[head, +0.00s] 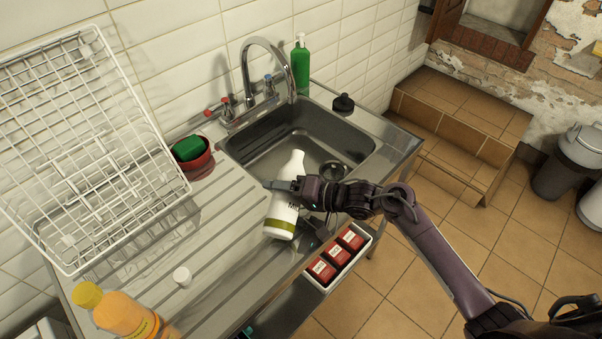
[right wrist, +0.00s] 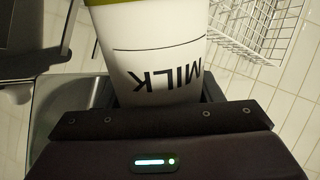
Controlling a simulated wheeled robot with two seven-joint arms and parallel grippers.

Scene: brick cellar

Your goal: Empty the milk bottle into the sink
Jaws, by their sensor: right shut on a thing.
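The milk bottle (head: 284,211) is white with a green band near its base and a dark "MILK" label. My right gripper (head: 287,187) is shut around its middle. In the head view the bottle is tilted, its top end pointing up the picture toward the steel sink (head: 268,157). It overlaps the sink's front edge in the picture; its height above the counter is hard to tell. The bottle fills the upper middle of the right wrist view (right wrist: 155,55), its green end at the top. A small white cap (head: 182,276) rests on the drainboard. My left gripper is not in view.
A tap (head: 262,62) stands behind the sink, with a green bottle (head: 300,65) beside it. A red bowl with a green sponge (head: 188,149) and a white wire rack (head: 85,150) stand left. An orange bottle (head: 125,312) is at front left. Red boxes (head: 335,257) sit below the counter's front edge.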

